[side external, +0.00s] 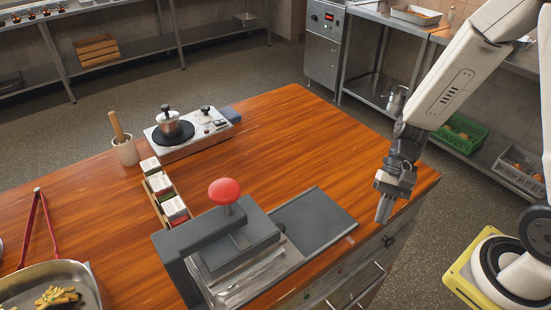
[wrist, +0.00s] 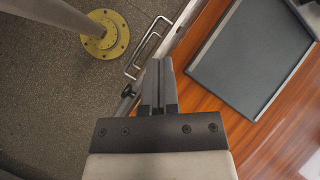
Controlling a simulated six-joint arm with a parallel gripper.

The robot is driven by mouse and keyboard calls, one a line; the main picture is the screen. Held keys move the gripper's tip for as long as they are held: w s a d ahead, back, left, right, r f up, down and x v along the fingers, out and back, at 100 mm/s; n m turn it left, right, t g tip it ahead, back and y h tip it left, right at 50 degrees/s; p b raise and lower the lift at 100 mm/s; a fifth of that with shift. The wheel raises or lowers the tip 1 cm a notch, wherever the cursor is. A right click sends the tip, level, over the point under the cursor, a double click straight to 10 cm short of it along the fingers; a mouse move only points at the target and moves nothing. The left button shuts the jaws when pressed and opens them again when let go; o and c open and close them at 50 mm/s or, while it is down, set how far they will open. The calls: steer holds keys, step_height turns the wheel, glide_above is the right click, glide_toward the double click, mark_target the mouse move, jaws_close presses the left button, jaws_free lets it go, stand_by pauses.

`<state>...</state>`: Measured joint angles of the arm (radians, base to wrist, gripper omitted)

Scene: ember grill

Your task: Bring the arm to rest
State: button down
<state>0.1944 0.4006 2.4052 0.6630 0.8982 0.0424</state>
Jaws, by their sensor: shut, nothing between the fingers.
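My gripper (side external: 384,208) hangs at the right front edge of the wooden table in the side external view, pointing down. Its fingers are shut and hold nothing. In the wrist view the gripper (wrist: 158,68) shows its two dark fingers together, over the table's edge near the metal handle. The wooden table (side external: 290,130) lies to its left. The dark flat plate (side external: 312,220) on the table is left of the gripper and apart from it; it also shows in the wrist view (wrist: 255,55).
A press with a red knob (side external: 224,191) stands left of the plate. A small burner unit (side external: 190,135), a mortar with pestle (side external: 125,150), a rack of small boxes (side external: 165,193), red tongs (side external: 38,215) and a metal pan (side external: 75,272) are farther left. The table's middle is clear.

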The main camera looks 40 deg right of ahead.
steer(key=d+n+h, duration=0.1)
steer(key=d+r+n+t+h, duration=0.1)
steer(key=n+h, duration=0.1)
steer(key=w+d+n+t+h, duration=0.1)
steer(key=shift+r+n+h, duration=0.2)
steer(key=shift+n+h, duration=0.1)
steer(key=shift+w+d+r+n+t+h, duration=0.25)
steer(key=shift+w+r+n+t+h, duration=0.3)
steer(key=shift+w+r+n+t, duration=0.5)
steer(key=shift+w+d+r+n+t+h, duration=0.25)
steer(key=shift+w+r+n+t+h, duration=0.4)
steer(key=shift+n+t, duration=0.45)
